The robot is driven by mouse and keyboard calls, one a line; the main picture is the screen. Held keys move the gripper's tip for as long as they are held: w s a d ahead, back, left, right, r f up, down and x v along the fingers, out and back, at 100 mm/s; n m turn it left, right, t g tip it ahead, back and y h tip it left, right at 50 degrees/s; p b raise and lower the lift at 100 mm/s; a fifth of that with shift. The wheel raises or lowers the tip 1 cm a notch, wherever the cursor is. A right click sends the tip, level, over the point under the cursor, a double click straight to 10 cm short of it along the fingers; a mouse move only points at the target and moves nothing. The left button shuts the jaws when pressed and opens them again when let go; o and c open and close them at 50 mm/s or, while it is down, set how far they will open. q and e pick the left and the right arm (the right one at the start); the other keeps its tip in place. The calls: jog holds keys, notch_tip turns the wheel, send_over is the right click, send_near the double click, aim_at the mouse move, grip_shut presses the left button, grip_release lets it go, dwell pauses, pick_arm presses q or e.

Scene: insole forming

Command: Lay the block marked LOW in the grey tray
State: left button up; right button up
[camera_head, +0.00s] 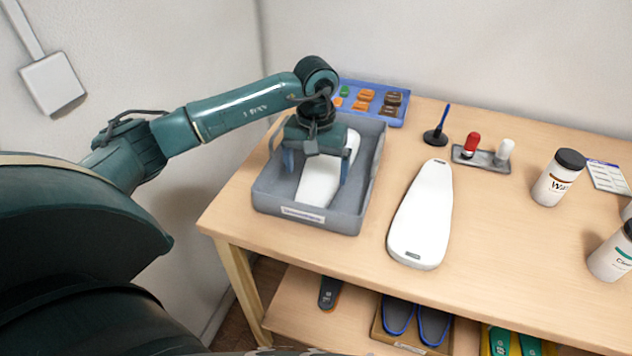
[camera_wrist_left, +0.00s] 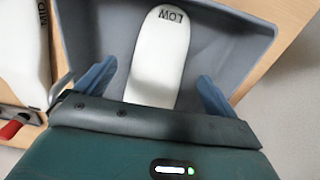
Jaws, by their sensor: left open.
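The white block marked LOW (camera_head: 318,184) lies in the grey tray (camera_head: 265,190) at the left of the table. Its LOW mark shows at the end of the block in the left wrist view (camera_wrist_left: 165,50). My left gripper (camera_head: 317,170) is over the tray with its blue fingers apart, one on each side of the block. In the left wrist view the fingers (camera_wrist_left: 155,90) stand clear of the block's sides. The gripper hides part of the block. My right gripper is not in view.
A second white block (camera_head: 422,215), marked MID in the left wrist view (camera_wrist_left: 28,50), lies right of the tray. A blue tray of small coloured pieces (camera_head: 373,100) is behind.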

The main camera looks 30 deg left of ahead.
pick_arm(q)
notch_tip(320, 180, up, 7)
jog(key=shift+b, duration=0.35)
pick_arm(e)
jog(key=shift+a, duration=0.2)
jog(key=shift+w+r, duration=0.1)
